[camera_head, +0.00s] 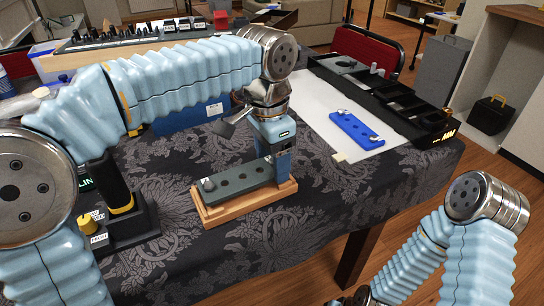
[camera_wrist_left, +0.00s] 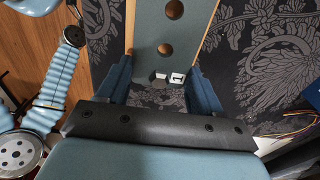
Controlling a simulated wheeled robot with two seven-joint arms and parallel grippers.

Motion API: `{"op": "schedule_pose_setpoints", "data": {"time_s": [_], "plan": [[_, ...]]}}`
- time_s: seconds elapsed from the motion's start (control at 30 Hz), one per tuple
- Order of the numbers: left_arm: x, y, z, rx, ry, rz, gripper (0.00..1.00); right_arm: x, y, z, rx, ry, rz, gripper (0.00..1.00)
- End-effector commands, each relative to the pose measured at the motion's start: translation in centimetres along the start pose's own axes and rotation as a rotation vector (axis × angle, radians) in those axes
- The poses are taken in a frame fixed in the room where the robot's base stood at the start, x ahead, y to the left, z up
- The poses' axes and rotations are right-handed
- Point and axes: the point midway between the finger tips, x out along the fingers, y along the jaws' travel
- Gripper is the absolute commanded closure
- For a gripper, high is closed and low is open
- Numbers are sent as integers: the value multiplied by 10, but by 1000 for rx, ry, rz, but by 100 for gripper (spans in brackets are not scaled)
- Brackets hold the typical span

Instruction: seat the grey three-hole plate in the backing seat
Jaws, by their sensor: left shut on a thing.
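The grey three-hole plate (camera_head: 240,180) lies lengthwise over the wooden backing seat (camera_head: 241,210); I cannot tell whether it is fully down.
A black tray (camera_head: 405,105) runs along the table's right side. A blue bin (camera_head: 190,116) stands behind my left arm. A black holder (camera_head: 130,225) stands to the left.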

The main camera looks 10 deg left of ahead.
Motion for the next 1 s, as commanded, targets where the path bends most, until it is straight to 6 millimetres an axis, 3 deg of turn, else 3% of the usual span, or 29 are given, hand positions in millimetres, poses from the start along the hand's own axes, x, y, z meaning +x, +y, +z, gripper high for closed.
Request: {"op": "schedule_pose_setpoints", "data": {"time_s": [0.27,1.0], "plan": [[7,0,0,0,0,0,69,4,2,0,0,0,0,100],[-2,0,0,0,0,0,69,-6,-2,0,0,0,0,100]]}}
